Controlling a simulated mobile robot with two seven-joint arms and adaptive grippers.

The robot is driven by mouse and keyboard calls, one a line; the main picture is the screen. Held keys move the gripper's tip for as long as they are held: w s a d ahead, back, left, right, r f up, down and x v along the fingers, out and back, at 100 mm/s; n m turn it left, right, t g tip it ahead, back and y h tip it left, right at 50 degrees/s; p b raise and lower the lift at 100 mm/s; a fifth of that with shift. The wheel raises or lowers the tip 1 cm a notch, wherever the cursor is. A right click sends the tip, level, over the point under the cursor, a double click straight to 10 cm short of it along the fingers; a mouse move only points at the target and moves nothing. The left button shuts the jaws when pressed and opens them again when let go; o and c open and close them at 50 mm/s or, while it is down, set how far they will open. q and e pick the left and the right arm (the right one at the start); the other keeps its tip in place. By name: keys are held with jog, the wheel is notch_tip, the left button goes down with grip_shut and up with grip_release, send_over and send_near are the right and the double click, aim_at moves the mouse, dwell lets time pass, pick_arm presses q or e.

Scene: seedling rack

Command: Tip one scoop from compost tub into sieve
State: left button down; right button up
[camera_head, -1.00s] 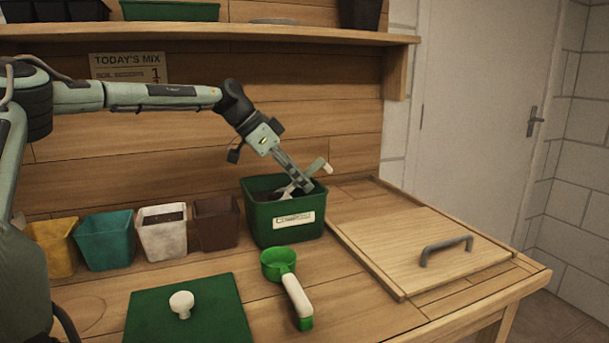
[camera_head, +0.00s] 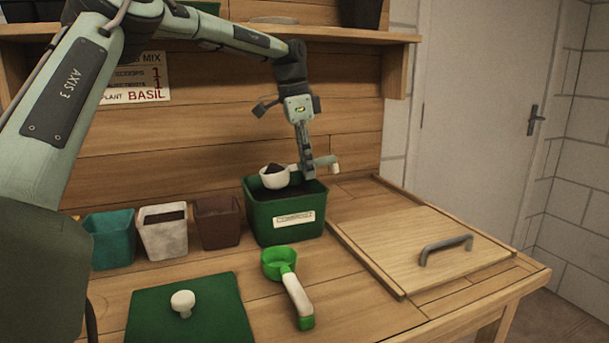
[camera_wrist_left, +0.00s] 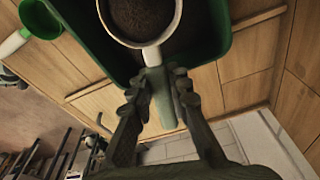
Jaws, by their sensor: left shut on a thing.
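A white scoop (camera_head: 275,182), heaped with dark compost, is in my left gripper (camera_head: 309,170). The gripper is shut on its handle and holds the bowl just above the compost tub (camera_head: 263,226), roughly level. The tub is green with a white label and has dark compost inside. In the left wrist view the fingers (camera_wrist_left: 159,98) grip the handle, and the bowl of the scoop (camera_wrist_left: 153,50) is full of dark compost over the tub (camera_wrist_left: 214,42). I cannot make out a sieve in either view. My right gripper is not in view.
A green scoop (camera_head: 296,298) lies in front of the tub. A green lid (camera_head: 215,315) with a white knob lies to its left. Teal, white and brown pots (camera_head: 217,224) stand along the back. A wooden board (camera_head: 400,240) with a handle (camera_head: 446,248) lies right. A shelf (camera_head: 350,37) runs above.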

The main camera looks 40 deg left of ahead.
aim_at(300, 170)
pick_arm(q)
jog(key=shift+g+y, duration=0.5)
jog(key=shift+g, duration=0.1)
jog(key=shift+w+d+r, duration=0.15)
jog(key=shift+w+r, duration=0.05)
jog(key=shift+r, duration=0.55)
jog(key=shift+w+d+r, duration=0.15)
jog(key=shift+d+r, duration=0.05)
jog(key=shift+r, duration=0.5)
jog(key=shift+w+d+r, duration=0.15)
jog(key=shift+w+r, duration=0.05)
jog(key=shift+r, duration=1.15)
jog(key=c, duration=1.9)
grip_release()
jog(key=shift+c, duration=0.2)
grip_shut()
jog(key=shift+s+a+f+t+h, duration=0.25)
jog(key=shift+s+f+t+h, duration=0.15)
jog(key=shift+f, duration=1.1)
jog(key=shift+s+a+f+t+h, duration=0.2)
jog(key=shift+a+f+t+h, duration=0.2)
jog(key=shift+f, duration=1.15)
jog(key=shift+s+a+f+t+h, duration=0.15)
jog(key=shift+s+f+t+h, duration=0.25)
jog(key=shift+f, duration=1.1)
jog(key=shift+w, duration=0.1)
